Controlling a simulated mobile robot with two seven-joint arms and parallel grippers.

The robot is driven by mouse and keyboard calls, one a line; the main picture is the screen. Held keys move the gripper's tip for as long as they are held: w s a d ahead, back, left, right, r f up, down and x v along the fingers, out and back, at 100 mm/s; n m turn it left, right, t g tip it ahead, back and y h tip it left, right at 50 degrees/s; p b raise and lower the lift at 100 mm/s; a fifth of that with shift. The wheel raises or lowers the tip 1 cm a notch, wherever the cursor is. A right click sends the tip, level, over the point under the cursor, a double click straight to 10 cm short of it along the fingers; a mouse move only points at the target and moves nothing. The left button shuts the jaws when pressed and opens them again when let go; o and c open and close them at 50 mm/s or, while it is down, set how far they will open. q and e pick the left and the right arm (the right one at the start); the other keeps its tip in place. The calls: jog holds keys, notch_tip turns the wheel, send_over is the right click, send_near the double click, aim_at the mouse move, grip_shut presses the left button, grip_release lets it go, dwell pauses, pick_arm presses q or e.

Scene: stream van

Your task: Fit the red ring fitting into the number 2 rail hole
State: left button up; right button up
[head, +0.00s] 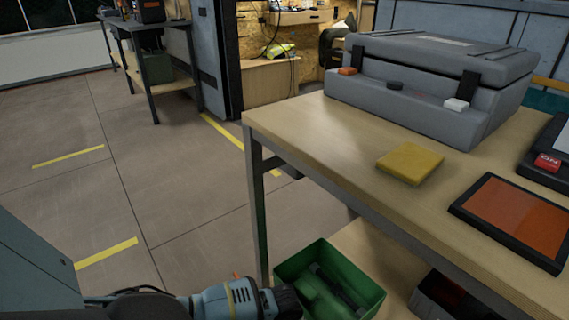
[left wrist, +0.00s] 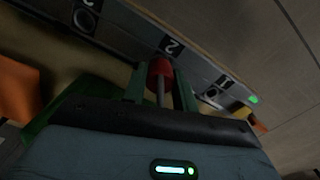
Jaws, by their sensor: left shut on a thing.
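In the left wrist view, the red ring fitting (left wrist: 160,68) sits between the two green fingers of my left gripper (left wrist: 159,84). The gripper is shut on it, and a grey pin shows below the red part. The rail (left wrist: 197,70) runs slantwise just beyond the fingertips. Its number 2 label (left wrist: 171,46) is right above the fitting in the picture. The number 2 hole is not visible, and I cannot tell whether the fitting touches the rail. The number 1 label (left wrist: 222,80) lies to the right. My right gripper is in neither view.
In the head view, a wooden table (head: 300,125) holds a grey case (head: 430,85), a yellow block (head: 410,162) and an orange-topped tray (head: 465,210). A green bin (head: 368,292) stands below the table, close to my left arm. Open floor lies to the left.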

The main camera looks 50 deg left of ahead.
pick_arm(q)
jog(key=shift+f, duration=0.65)
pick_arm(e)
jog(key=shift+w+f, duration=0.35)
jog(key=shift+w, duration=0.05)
pick_arm(q)
jog(key=o, duration=1.2)
jog(key=shift+b, duration=0.3)
jog(key=shift+c, duration=0.2)
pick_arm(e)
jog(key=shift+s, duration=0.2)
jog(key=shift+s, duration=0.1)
pick_arm(q)
jog(key=shift+r, duration=0.1)
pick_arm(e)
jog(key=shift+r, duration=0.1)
pick_arm(q)
jog(key=shift+r, duration=0.2)
notch_tip(320, 180, up, 7)
jog(key=p, duration=0.4)
jog(key=shift+r, duration=0.15)
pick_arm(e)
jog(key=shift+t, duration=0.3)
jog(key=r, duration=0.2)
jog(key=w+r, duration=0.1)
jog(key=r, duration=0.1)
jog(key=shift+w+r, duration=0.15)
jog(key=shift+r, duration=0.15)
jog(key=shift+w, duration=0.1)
